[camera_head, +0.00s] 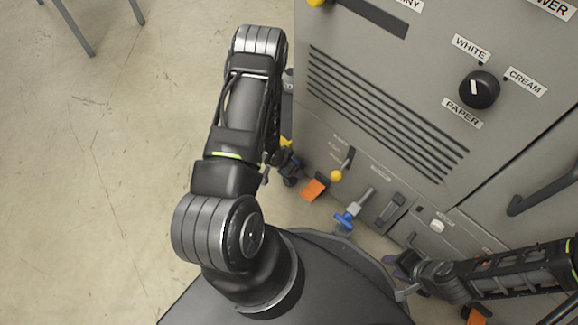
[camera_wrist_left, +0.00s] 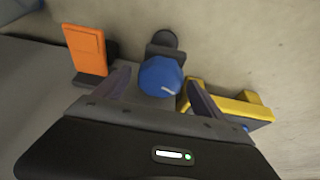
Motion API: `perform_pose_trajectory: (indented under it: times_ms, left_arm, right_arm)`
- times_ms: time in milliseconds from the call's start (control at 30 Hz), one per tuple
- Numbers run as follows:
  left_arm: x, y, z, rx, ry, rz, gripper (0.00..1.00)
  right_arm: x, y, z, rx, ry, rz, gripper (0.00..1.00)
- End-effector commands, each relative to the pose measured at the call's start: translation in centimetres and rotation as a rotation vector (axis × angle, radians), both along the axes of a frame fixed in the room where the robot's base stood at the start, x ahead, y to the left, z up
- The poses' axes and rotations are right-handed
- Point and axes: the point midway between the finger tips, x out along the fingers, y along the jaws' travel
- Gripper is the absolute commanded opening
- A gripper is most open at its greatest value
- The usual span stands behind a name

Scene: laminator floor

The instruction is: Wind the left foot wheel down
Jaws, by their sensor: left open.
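In the left wrist view a round blue wheel (camera_wrist_left: 160,77) with a pale mark on its face sits on a dark mount near the floor. My left gripper (camera_wrist_left: 157,88) is open, with one finger on each side of the wheel. I cannot tell whether either finger touches it. In the head view my left arm hides most of this spot beside the grey machine's lower left corner. My right gripper (camera_head: 396,276) is open and empty in front of the machine's lower front.
An orange flap (camera_wrist_left: 85,50) stands left of the wheel and a yellow bracket (camera_wrist_left: 235,106) lies to its right. The grey machine (camera_head: 330,95) fills the right. Open floor (camera_head: 110,190) lies left.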

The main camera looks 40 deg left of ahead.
Motion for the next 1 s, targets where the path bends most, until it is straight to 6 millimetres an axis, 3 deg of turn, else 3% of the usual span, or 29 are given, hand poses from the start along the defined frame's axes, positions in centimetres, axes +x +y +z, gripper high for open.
perform_pose_trajectory:
  times_ms: [200,900,1000]
  left_arm:
    - [0.02,0.0,0.06,0.0,0.0,0.0,0.78]
    - [0.0,0.0,0.07,0.0,0.0,0.0,0.21]
    - [0.0,0.0,0.07,0.0,0.0,0.0,0.19]
  right_arm:
    - [0.01,0.01,0.05,0.0,0.0,0.0,0.36]
    - [0.0,0.01,0.04,0.0,0.0,0.0,0.36]
    - [0.0,0.01,0.04,0.0,0.0,0.0,0.36]
